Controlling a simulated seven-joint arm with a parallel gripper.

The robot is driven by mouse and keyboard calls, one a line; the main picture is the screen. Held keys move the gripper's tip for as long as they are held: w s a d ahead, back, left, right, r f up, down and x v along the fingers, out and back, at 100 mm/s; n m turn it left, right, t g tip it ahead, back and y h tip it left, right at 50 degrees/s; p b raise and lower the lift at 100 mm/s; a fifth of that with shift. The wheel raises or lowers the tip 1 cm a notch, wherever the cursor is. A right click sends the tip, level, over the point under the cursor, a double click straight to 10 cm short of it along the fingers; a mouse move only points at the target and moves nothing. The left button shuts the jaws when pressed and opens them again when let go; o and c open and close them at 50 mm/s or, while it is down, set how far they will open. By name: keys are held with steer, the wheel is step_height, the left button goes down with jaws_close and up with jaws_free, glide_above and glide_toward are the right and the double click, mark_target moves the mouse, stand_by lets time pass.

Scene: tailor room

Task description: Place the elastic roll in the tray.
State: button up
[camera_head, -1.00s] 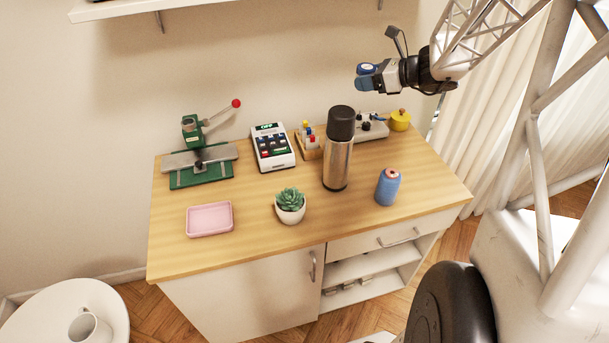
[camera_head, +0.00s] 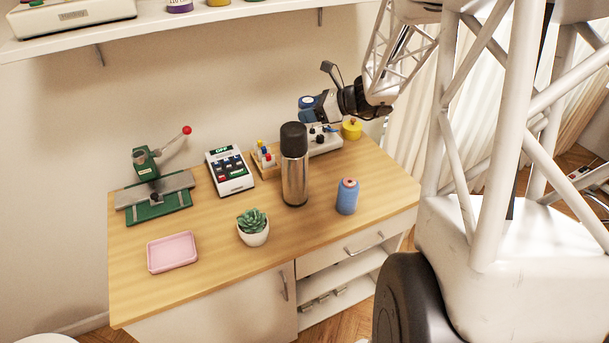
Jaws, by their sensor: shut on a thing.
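My gripper (camera_head: 318,105) is in the air above the back right of the table, behind and just right of the steel flask's black cap in the picture. It is shut on a small blue, round, flat thing (camera_head: 306,102), which looks like the elastic roll. The fingertips are small and partly hidden by it. The tray (camera_head: 172,252) is pink, shallow and empty. It lies at the front left of the table, well left of and below my gripper in the picture.
A tall steel flask (camera_head: 295,180) stands mid-table, with a potted succulent (camera_head: 253,230) between it and the tray. A blue thread spool (camera_head: 347,198) stands at right. A green press (camera_head: 155,190), calculator (camera_head: 230,170) and yellow round container (camera_head: 352,129) line the back. A wall shelf (camera_head: 210,22) hangs above.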

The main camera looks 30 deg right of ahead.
step_height(320, 180, down, 20)
steer(key=shift+r, duration=0.2)
stand_by(0.5)
steer(key=shift+f, duration=1.85)
steer(key=shift+f, duration=0.1)
steer(key=o, duration=0.9)
steer(key=shift+v, duration=6.05)
